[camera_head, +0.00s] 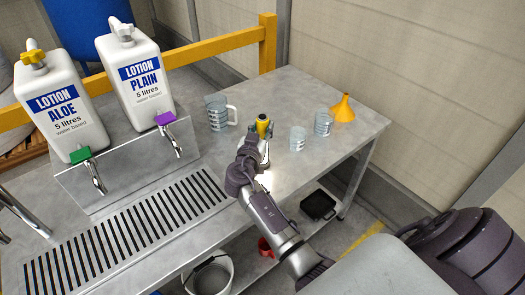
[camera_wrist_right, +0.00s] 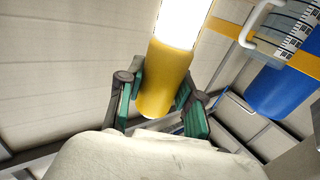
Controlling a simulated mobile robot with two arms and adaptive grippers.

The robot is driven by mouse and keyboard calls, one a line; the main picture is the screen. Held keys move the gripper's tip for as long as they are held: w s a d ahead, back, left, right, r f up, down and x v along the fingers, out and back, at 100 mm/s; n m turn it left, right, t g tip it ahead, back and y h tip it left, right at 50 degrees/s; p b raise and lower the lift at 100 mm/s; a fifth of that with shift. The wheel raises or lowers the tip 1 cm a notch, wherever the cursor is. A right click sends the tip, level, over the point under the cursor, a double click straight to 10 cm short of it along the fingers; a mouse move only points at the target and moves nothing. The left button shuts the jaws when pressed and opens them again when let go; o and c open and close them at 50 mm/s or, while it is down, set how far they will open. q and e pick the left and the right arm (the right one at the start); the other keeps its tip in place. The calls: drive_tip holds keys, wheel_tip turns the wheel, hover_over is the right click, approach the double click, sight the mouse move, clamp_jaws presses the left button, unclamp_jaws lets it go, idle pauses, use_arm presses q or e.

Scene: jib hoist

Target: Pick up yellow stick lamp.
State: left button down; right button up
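The yellow stick lamp (camera_head: 263,125) is at the middle of the metal table, its yellow end up, with a bright glow on the tabletop below it. In the right wrist view the lamp (camera_wrist_right: 163,82) has a yellow end near the camera and a glowing white part beyond. My right gripper (camera_head: 258,138) is at the lamp. In the wrist view the green-padded fingers of this gripper (camera_wrist_right: 160,92) lie against both sides of the yellow part and appear shut on it. Whether the lamp's lower end touches the table is hidden. My left gripper is not in view.
A clear mug (camera_head: 217,113) stands left of the lamp, two clear cups (camera_head: 297,138) (camera_head: 323,124) and an orange funnel (camera_head: 344,108) right. Two lotion jugs (camera_head: 52,105) (camera_head: 136,77) stand behind a slotted drain (camera_head: 130,233). A yellow rail (camera_head: 225,45) runs behind.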

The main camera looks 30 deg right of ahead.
drive_tip(key=shift+c, duration=1.3)
clamp_jaws()
drive_tip(key=shift+r, duration=0.1)
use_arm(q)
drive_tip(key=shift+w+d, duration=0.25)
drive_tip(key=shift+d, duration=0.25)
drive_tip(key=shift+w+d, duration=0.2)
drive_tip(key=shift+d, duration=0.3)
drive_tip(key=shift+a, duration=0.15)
use_arm(e)
drive_tip(key=shift+r, duration=0.1)
